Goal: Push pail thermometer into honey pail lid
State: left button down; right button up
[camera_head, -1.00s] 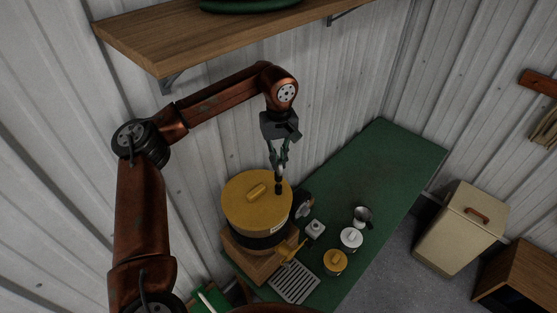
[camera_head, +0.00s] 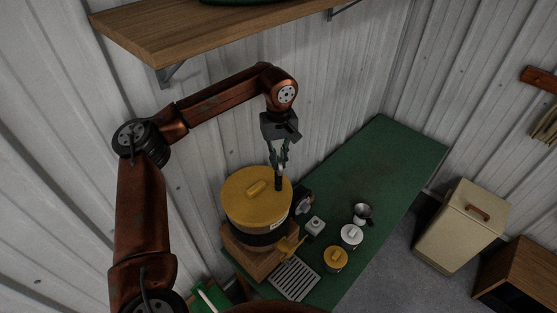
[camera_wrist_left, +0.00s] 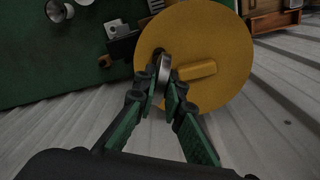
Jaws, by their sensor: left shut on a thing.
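The honey pail (camera_head: 252,230) stands on a wooden block, with its yellow lid (camera_head: 240,205) on top and a bar handle across the lid. My left gripper (camera_head: 279,166) is above the right part of the lid, shut on the pail thermometer (camera_head: 278,184). The thermometer is dark and upright, with its lower end at the lid near the rim. In the left wrist view the fingertips (camera_wrist_left: 166,88) grip the thermometer's round grey head (camera_wrist_left: 165,68) over the yellow lid (camera_wrist_left: 215,45), beside the handle. Whether the stem is in a hole is hidden. My right gripper is out of view.
A green bench (camera_head: 375,165) runs back to the right. A small pot (camera_head: 314,226), a metal cup (camera_head: 361,213), a white-lidded jar (camera_head: 351,236) and a yellow-lidded jar (camera_head: 335,259) stand right of the pail. A drip grate (camera_head: 293,279) lies in front. A wooden shelf (camera_head: 200,35) hangs above.

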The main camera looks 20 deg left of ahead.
pick_arm(q)
jog(key=shift+f, duration=0.2)
jog(key=c, duration=1.9)
grip_release()
jog(key=shift+c, duration=0.2)
jog(key=shift+r, duration=0.15)
jog(key=shift+r+p, duration=2.1)
jog(key=shift+r, duration=0.8)
